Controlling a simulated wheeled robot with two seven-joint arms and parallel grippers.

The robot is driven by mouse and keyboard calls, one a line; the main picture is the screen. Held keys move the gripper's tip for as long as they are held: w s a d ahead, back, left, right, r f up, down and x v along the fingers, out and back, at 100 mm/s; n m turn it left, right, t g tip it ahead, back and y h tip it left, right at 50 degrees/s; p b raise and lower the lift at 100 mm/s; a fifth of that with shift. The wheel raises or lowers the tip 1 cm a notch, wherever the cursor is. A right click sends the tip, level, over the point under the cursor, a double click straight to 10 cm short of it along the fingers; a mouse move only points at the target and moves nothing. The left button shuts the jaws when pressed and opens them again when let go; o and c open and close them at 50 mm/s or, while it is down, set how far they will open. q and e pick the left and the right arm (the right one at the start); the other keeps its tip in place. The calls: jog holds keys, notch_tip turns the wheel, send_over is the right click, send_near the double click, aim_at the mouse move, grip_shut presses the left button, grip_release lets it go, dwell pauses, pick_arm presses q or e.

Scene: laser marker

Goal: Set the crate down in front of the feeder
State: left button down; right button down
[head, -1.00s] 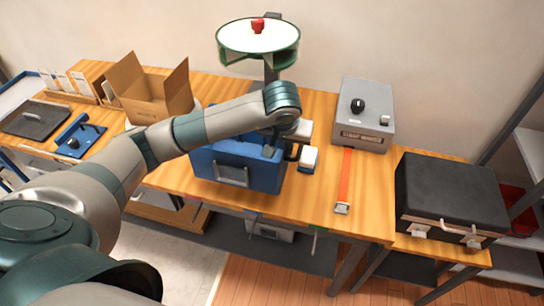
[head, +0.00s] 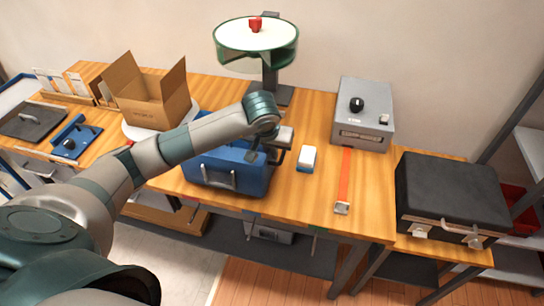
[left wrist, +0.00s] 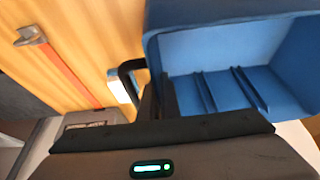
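The blue crate (head: 240,185) is at the front of the wooden table, left of its middle, with a pale handle on its near side. My left gripper (head: 272,150) is at its right end and looks shut on it; the fingertips are partly hidden. In the left wrist view the fingers (left wrist: 158,98) are at the crate's edge beside a black loop, and the visible inside of the crate (left wrist: 225,85) is empty, with ribs. Whether the crate touches the table is unclear. A round green stand with a white top (head: 257,36), possibly the feeder, stands behind it. My right gripper is not in view.
An open cardboard box (head: 152,98) stands left of the crate. A small white-and-blue block (head: 307,158), an orange strap (head: 345,178) and a grey machine (head: 362,112) are to the right. A black case (head: 450,195) lies farther right. Bare tabletop (head: 310,205) lies right of the crate.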

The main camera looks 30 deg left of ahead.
pick_arm(q)
jog(key=shift+f, duration=0.8)
jog(key=shift+f+b, duration=0.15)
jog(key=shift+b, duration=0.15)
jog(key=c, duration=2)
grip_release()
